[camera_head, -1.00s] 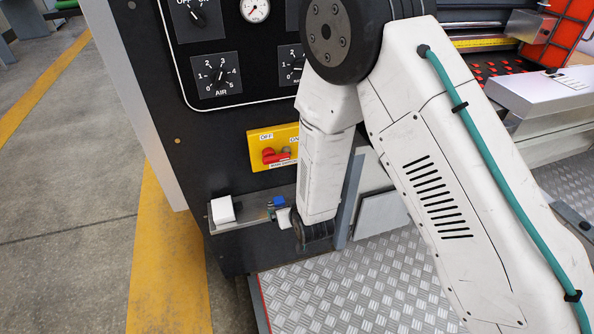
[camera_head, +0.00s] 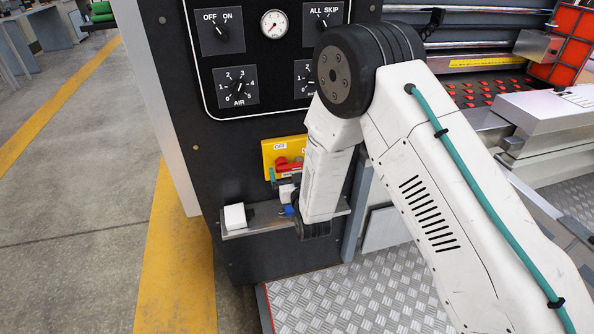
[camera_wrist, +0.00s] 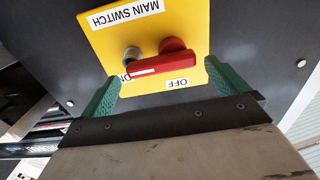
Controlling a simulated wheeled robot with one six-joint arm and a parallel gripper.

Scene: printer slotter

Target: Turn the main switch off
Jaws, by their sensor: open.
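The main switch is a red handle on a yellow plate (camera_wrist: 105,48), seen upside down in the wrist view. The red handle (camera_wrist: 165,63) lies crosswise, its white-marked end towards the partly covered ON label (camera_wrist: 125,77). The OFF label (camera_wrist: 181,83) is on the other side. A grey round part (camera_wrist: 132,53) sits beside the red knob. My gripper (camera_wrist: 163,72) is open, its green fingers apart on either side of the handle, holding nothing. Contact cannot be told. In the head view the red handle (camera_head: 288,163) shows above my gripper, and my arm hides the plate's right part.
Dials and knobs, including the AIR knob (camera_head: 238,86), and a gauge (camera_head: 273,23) are above the switch on the black panel. A narrow metal ledge (camera_head: 262,227) with a white block (camera_head: 235,216) is below. Open floor lies to the left.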

